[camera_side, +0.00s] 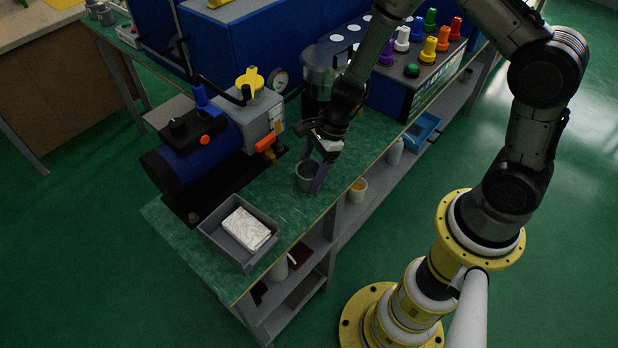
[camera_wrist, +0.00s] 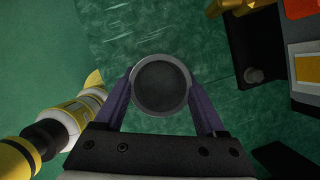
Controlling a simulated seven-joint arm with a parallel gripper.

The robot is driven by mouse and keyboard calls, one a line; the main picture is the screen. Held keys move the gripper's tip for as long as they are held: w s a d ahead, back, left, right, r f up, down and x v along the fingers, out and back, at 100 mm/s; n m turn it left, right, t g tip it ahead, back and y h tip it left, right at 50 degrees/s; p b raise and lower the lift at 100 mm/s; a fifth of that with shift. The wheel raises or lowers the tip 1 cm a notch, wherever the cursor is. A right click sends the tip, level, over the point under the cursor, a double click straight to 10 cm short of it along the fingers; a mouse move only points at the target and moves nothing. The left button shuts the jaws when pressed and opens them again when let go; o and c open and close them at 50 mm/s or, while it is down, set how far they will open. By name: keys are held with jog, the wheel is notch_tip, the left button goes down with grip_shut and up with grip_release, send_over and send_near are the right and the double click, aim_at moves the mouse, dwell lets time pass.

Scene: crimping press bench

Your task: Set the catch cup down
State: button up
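The catch cup (camera_side: 306,178) is a small grey round cup, upright over the green bench top between the motor unit and the bench's front edge. In the wrist view the catch cup (camera_wrist: 160,86) shows from above as a round rim with a dark inside. My gripper (camera_side: 313,172) points down at it. The purple fingers of my gripper (camera_wrist: 160,92) lie against opposite sides of the cup and appear shut on it. The cup's base is at or just above the bench top; I cannot tell if it touches.
The blue motor unit (camera_side: 200,146) with yellow and orange handles stands left of the cup. A grey tray (camera_side: 217,243) holding a white block sits at the near bench end. A metal pot (camera_side: 322,68) and a panel of coloured knobs (camera_side: 411,71) stand behind. Bench top around the cup is clear.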

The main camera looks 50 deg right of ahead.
jog(key=c, duration=1.1)
